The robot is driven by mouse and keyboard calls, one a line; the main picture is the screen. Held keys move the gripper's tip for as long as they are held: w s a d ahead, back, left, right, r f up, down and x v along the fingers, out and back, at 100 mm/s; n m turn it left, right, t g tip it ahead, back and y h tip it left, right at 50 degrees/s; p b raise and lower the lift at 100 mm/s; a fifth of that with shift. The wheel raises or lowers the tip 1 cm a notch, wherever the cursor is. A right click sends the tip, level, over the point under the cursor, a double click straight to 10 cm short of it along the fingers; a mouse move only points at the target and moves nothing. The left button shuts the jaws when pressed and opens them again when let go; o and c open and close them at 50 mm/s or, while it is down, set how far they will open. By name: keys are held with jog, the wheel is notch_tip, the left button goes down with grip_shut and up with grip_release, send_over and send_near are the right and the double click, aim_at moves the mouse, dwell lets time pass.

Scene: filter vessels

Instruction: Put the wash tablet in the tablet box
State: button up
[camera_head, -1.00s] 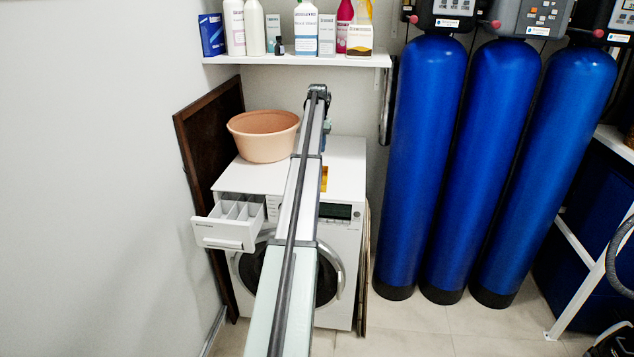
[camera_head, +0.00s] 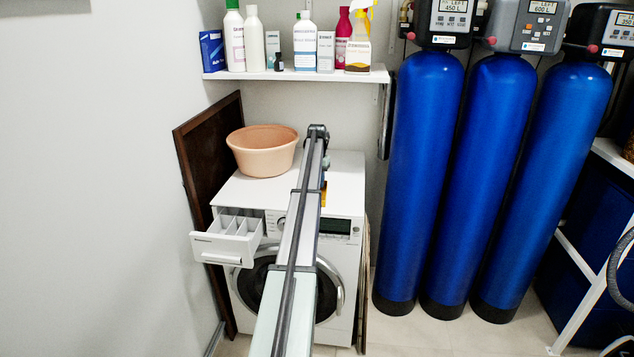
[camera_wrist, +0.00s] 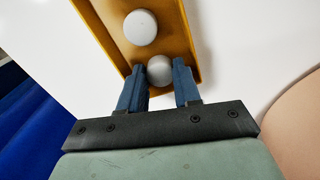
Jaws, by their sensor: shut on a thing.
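The orange-yellow tablet box (camera_wrist: 180,30) is a shallow open tray on the white washer top in the wrist view. A sliver of it (camera_head: 324,192) shows beside my arm in the head view. One round white tablet (camera_wrist: 140,27) lies inside it. My gripper (camera_wrist: 158,74) is shut on a second round white tablet, the wash tablet (camera_wrist: 159,69), between its blue fingertips. This tablet appears at or just above the box floor near one end; whether it touches cannot be told. My arm hides the gripper and tablets in the head view.
A peach basin (camera_head: 263,150) stands left of my arm on the washing machine (camera_head: 345,195). The machine's detergent drawer (camera_head: 228,240) is pulled out at the front left. A shelf (camera_head: 300,75) with several bottles is above. Blue tanks (camera_head: 425,180) stand to the right.

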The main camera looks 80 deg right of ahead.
jog(key=shift+f, duration=0.3)
jog(key=o, duration=0.7)
jog(key=shift+r, duration=0.1)
notch_tip(320, 180, up, 12)
jog(key=shift+r, duration=0.1)
dwell(0.4)
